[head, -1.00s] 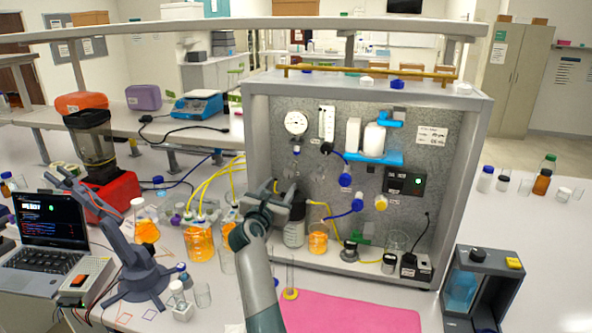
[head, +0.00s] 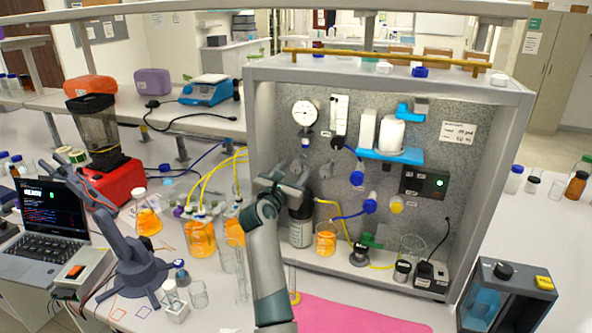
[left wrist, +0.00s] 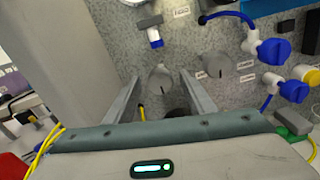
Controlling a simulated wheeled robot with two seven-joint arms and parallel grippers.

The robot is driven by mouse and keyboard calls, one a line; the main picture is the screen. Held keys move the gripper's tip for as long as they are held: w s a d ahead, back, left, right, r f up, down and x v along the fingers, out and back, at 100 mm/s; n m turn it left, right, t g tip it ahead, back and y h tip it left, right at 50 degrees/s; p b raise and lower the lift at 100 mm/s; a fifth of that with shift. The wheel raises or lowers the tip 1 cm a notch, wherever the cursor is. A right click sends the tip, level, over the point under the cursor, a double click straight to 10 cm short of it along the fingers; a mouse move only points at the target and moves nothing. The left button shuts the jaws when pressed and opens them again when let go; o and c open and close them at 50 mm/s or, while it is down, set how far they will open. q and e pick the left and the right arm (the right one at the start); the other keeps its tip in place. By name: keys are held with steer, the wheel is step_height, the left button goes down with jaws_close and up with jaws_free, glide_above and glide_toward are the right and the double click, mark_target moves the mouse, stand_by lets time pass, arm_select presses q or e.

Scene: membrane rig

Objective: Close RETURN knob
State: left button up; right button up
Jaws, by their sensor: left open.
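Two grey knobs stick out of the speckled panel (head: 345,185) of the rig. The left grey knob (left wrist: 160,82) lies between the fingertips of my left gripper (head: 290,177) in the left wrist view. The gripper is open, and I cannot tell whether either finger touches the knob. The right grey knob (head: 326,170) stands free, just right of the gripper; it also shows in the left wrist view (left wrist: 217,66). The small labels are too blurred to tell which knob is RETURN. My right gripper is not in view.
A blue-tipped fitting (left wrist: 155,38) hangs above the left knob. Blue valves (left wrist: 273,50) and hoses are to the right. A dark-capped bottle (head: 300,228) and an orange beaker (head: 326,238) stand below the gripper. The rig's frame (head: 264,110) rises close on the left.

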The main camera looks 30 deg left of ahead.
arm_select(q)
steer(key=c, duration=1.1)
